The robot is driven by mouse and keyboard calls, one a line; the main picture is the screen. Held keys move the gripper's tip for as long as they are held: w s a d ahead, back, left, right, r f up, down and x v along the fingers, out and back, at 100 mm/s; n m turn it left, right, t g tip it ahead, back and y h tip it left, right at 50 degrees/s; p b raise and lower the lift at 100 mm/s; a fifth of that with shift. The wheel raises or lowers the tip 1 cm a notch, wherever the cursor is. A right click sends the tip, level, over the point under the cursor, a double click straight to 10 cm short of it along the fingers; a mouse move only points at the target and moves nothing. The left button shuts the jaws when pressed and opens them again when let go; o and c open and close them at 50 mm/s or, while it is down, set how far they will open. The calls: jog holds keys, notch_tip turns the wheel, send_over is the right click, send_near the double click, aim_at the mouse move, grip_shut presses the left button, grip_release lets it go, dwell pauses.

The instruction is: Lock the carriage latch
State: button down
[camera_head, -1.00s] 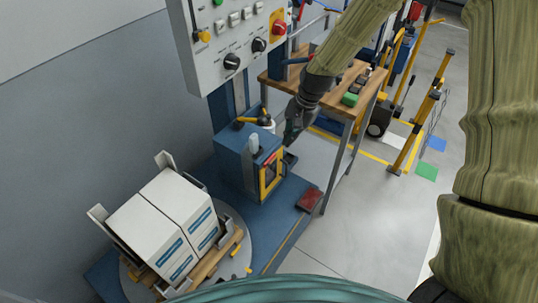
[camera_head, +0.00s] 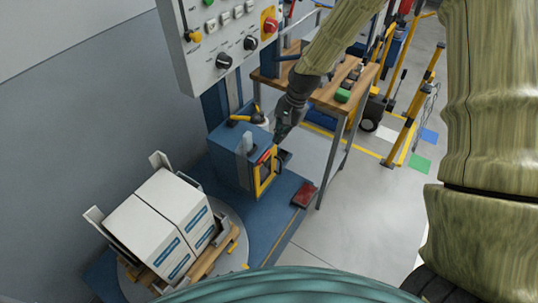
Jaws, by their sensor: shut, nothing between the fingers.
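The blue carriage (camera_head: 228,157) stands at the foot of the column below the grey control panel. A yellow frame (camera_head: 257,188) with a red part (camera_head: 265,155) at its top is on the carriage's right face. A yellow and black lever (camera_head: 241,119) lies on top at the back. I cannot tell for sure which of these is the latch. My gripper (camera_head: 277,138) is shut and empty, pointing down at the upper right corner of the yellow frame. Whether it touches the frame is not clear, and its fingertips partly cover that corner.
White boxes (camera_head: 150,230) sit on a pallet on the round turntable (camera_head: 236,256) at the lower left. The control panel (camera_head: 222,40) hangs above the carriage. A wooden workbench (camera_head: 330,97) stands behind my gripper.

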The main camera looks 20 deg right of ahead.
jog(key=p+x, duration=0.3)
jog(key=x, duration=0.7)
jog(key=shift+f+p, duration=0.3)
jog(key=shift+a, duration=0.1)
